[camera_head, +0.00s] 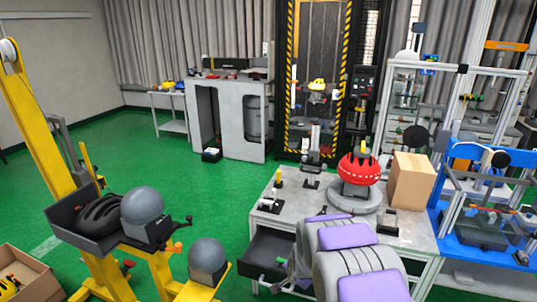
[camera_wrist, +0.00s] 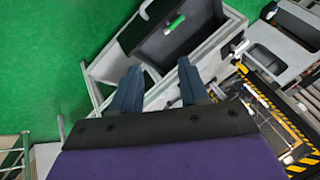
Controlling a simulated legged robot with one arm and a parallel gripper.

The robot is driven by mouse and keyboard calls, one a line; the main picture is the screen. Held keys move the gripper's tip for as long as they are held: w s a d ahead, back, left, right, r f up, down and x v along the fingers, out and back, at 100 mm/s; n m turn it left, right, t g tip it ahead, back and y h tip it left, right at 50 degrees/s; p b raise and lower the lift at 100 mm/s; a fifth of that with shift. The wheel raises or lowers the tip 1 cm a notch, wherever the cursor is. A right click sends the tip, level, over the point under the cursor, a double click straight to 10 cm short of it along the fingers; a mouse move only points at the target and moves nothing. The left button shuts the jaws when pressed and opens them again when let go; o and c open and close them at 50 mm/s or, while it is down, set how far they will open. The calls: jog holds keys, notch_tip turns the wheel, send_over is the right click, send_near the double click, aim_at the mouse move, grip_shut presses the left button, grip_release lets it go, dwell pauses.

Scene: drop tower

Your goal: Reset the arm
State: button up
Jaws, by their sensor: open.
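My gripper (camera_wrist: 160,72) shows in the wrist view as two dark blue fingers, spread apart with nothing between them. They point toward a grey open drawer (camera_wrist: 180,45) with a small green-and-white item in it. I cannot tell how far the fingertips are from the drawer. In the head view my arm, grey with purple pads, reaches up from the bottom right of centre over the front of the workbench (camera_head: 405,229). My gripper cannot be made out clearly there, as the arm covers much of that area.
The workbench's drawer (camera_head: 270,248) is open. A red helmet (camera_head: 359,169) on a grey stand and a cardboard box (camera_head: 411,181) are on top. A yellow rig (camera_head: 40,130) with grey head forms stands left, and a blue frame (camera_head: 455,220) right. Green floor lies clear between.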

jog(key=s+d+r+n+g, duration=0.2)
jog(key=s+r+n+g, duration=0.1)
jog(key=s+r, duration=0.8)
jog(key=s+d+r+n+g, duration=0.1)
jog(key=s+r+n+g, duration=0.1)
jog(key=s, duration=0.9)
jog(key=s+d+r+n+g, duration=0.1)
jog(key=s+r, duration=0.4)
jog(key=s, duration=0.7)
jog(key=s+d+r+n+g, duration=0.1)
jog(key=s+r+n+g, duration=0.1)
jog(key=s, duration=1)
jog(key=shift+s+r+n+g, duration=0.15)
jog(key=shift+r+n+g, duration=0.25)
jog(key=shift+r+n, duration=0.3)
